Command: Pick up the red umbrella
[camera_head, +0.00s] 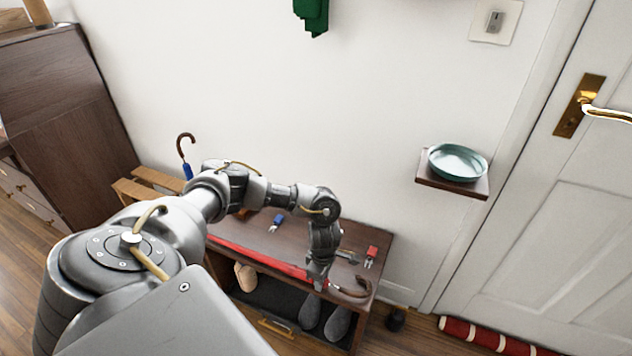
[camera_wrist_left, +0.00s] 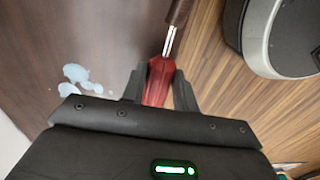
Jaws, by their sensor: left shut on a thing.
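The red umbrella (camera_head: 270,262) lies along the front edge of the dark wooden bench, with its curved brown handle (camera_head: 354,289) at the right end. My left gripper (camera_head: 318,284) is at the umbrella near the handle and shut on it. In the left wrist view the red umbrella (camera_wrist_left: 158,80) sits between the two dark fingers of my left gripper (camera_wrist_left: 159,88), with its metal shaft and brown handle running up out of the picture. My own arm covers part of the bench in the head view. My right gripper is not in view.
The bench (camera_head: 300,238) also bears a blue-handled item (camera_head: 277,222) and a red-handled item (camera_head: 371,253). Shoes (camera_head: 337,323) stand on the shelf below. A blue umbrella (camera_head: 187,170) stands at the left. A small wall shelf holds a teal bowl (camera_head: 457,162).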

